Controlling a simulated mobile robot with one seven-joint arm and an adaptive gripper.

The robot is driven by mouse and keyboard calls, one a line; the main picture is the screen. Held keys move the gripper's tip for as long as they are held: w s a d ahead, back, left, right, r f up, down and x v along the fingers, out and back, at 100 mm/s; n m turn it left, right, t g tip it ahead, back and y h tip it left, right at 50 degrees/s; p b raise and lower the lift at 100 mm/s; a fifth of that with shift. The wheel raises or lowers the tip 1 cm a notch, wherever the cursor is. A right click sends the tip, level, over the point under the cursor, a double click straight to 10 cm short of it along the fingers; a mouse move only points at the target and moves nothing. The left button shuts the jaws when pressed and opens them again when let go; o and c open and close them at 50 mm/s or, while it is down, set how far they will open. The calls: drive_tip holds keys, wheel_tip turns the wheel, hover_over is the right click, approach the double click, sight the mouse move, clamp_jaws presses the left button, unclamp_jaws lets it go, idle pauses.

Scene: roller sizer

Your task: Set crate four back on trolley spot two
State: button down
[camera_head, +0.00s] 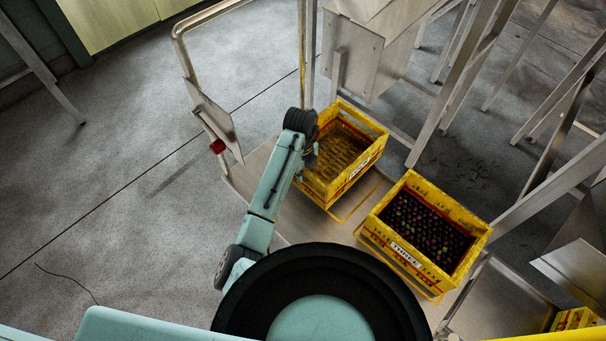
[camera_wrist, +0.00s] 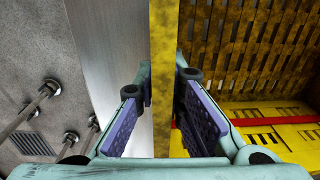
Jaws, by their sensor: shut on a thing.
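A yellow crate (camera_head: 357,180) with an empty, slatted, dirty inside is at the middle of the head view. Its end label is too small to read surely. My gripper (camera_head: 308,158) is at its left side. In the wrist view my gripper (camera_wrist: 162,112) has one finger on each side of the crate's wall (camera_wrist: 164,40), shut on it. The metal trolley deck (camera_head: 290,222) lies below. A yellow outline (camera_head: 362,205) on the deck shows partly from under the crate's right side. I cannot tell whether the crate touches the deck.
A yellow crate labelled THREE (camera_head: 400,252), filled with dark round fruit, stands close on the right. A metal frame and chute (camera_head: 352,55) rise just behind the held crate. The trolley's handle rail (camera_head: 185,60) stands at the left. Open floor (camera_head: 110,180) lies further left.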

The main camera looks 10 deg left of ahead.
drive_tip(key=shift+f, duration=0.7)
drive_tip(key=shift+f, duration=0.2)
drive_tip(key=c, duration=1.7)
unclamp_jaws()
wheel_tip(320, 180, up, 12)
drive_tip(key=shift+s+a+r, duration=0.1)
drive_tip(key=shift+r, duration=0.15)
